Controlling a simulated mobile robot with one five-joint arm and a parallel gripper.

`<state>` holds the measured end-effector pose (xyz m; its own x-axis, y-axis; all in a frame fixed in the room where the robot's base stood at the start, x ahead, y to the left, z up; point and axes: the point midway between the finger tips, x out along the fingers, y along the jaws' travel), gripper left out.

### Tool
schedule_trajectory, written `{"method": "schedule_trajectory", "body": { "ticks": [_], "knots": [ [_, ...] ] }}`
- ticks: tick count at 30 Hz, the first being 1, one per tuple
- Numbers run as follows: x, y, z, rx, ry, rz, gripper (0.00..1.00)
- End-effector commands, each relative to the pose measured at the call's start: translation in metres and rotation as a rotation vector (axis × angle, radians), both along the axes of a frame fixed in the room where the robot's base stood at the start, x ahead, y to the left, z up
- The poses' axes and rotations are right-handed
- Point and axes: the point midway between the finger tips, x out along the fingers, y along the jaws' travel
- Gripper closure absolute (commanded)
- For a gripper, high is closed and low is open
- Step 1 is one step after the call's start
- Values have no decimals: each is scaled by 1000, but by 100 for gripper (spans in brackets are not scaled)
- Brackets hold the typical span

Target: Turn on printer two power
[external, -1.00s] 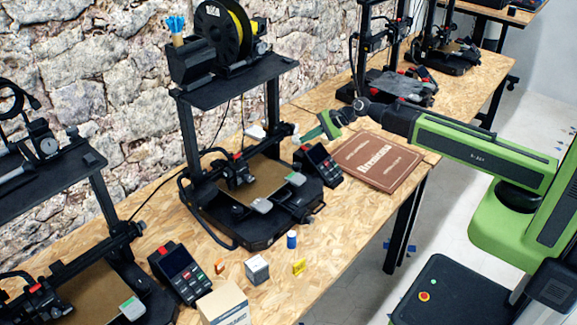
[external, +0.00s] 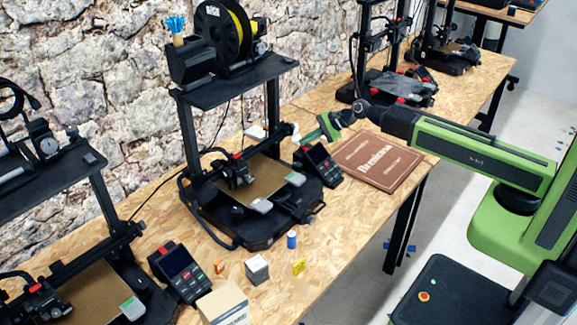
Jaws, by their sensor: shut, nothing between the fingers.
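A black 3D printer (external: 255,215) with a brown bed stands in the middle of the bench, a yellow spool above it. Its control box (external: 320,164) with a small screen sits at its right side. Which printer counts as number two, and where its power switch is, I cannot tell. My gripper (external: 298,137) reaches in from the right, low behind the control box and beside the printer's right upright. It is shut and empty. Whether its tip touches the printer is too small to tell.
A brown book (external: 378,161) lies under my arm. A second printer's control box (external: 180,272), a white carton (external: 224,303), a grey cube (external: 256,268) and a blue cylinder (external: 292,240) are at the front. Another printer (external: 395,85) stands farther back. A stone wall closes the rear.

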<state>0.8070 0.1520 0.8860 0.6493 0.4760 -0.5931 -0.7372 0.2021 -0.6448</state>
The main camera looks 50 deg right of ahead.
Motion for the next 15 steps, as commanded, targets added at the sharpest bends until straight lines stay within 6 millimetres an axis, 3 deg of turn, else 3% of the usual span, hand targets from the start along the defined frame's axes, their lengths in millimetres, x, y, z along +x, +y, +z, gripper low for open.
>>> {"method": "schedule_trajectory", "body": {
  "ticks": [15],
  "knots": [
    [1, 0, -5, 0, 0, 0, 100]
  ]
}}
